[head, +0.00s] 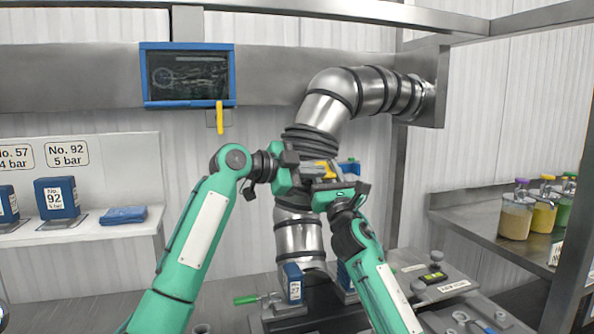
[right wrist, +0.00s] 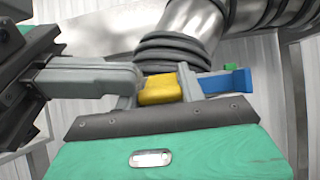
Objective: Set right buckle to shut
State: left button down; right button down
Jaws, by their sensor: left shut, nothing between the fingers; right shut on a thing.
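The upright metal duct (head: 298,238) has a ribbed dark collar (head: 312,140), which also shows in the right wrist view (right wrist: 172,52). A yellow lever (head: 326,169) sits just below the collar, with a blue part (head: 349,167) to its right. My right gripper (right wrist: 160,90) is shut on the yellow lever (right wrist: 160,92); the blue part (right wrist: 226,80) sticks out beyond its right finger. My left gripper (head: 312,170) is shut and empty, its grey fingers (right wrist: 95,76) close to the left of the yellow lever. The grippers hide much of the joint, so I cannot tell the buckle's state.
A blue box (head: 293,282) stands at the duct's foot, near a green-handled clamp (head: 250,299). A blue-framed screen (head: 188,75) hangs at the back left. A shelf with blue boxes (head: 58,198) is at left; jars (head: 516,215) stand on a right shelf.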

pick_arm(q)
jog(key=shift+x, duration=1.05)
jog(key=shift+f, duration=0.1)
